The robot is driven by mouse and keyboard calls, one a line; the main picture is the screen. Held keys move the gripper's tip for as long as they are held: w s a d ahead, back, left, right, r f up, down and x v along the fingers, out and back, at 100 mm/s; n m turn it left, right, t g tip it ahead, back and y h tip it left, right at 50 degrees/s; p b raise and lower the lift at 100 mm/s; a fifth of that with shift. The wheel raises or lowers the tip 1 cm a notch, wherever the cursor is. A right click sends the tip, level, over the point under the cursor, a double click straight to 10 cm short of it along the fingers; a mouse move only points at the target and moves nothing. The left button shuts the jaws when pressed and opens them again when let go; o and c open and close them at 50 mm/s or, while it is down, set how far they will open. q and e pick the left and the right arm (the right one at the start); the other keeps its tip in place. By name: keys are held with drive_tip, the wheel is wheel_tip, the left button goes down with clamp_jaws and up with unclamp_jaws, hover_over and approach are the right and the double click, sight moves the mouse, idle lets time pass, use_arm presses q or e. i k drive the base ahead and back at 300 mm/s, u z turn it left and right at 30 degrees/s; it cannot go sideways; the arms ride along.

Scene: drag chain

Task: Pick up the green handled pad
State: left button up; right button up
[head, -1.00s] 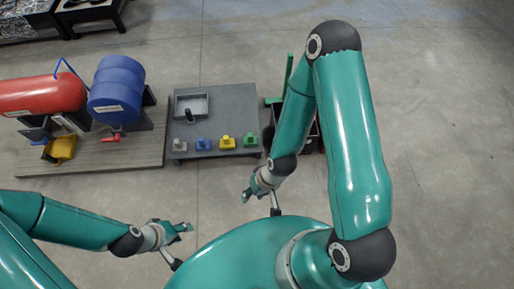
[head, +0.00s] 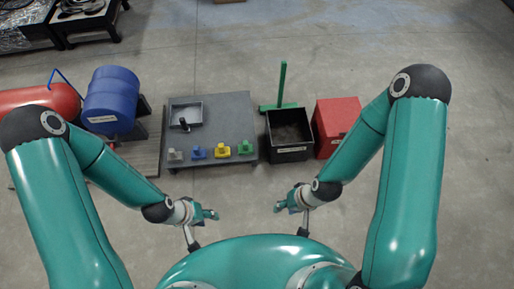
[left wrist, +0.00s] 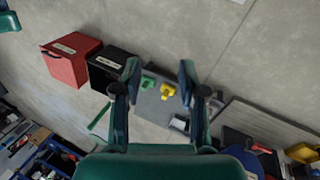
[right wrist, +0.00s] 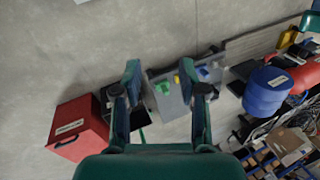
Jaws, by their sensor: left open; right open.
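The green handled pad (head: 245,147) sits at the right end of a row of similar pads along the near edge of a grey table (head: 236,112). It also shows between the fingers in the left wrist view (left wrist: 148,83) and in the right wrist view (right wrist: 163,87). My left gripper (head: 212,214) is open and empty, short of the table's near edge. My right gripper (head: 279,207) is open and empty, nearer than the table and to the right of the green pad. Neither gripper touches a pad.
White (head: 175,154), blue (head: 197,152) and yellow (head: 222,150) pads stand left of the green one. A grey tray (head: 187,104) is at the table's far left. A black bin (head: 289,153), red box (head: 335,113) and green broom (head: 283,82) stand right. Floor in front is clear.

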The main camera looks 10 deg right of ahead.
sight(246, 149)
drive_tip(key=z, duration=0.3)
drive_tip(key=i, duration=0.95)
drive_tip(key=u, duration=1.25)
drive_tip(key=k, duration=0.85)
drive_tip(key=u, duration=0.1)
drive_tip(key=i, duration=0.65)
drive_tip(key=u, duration=0.05)
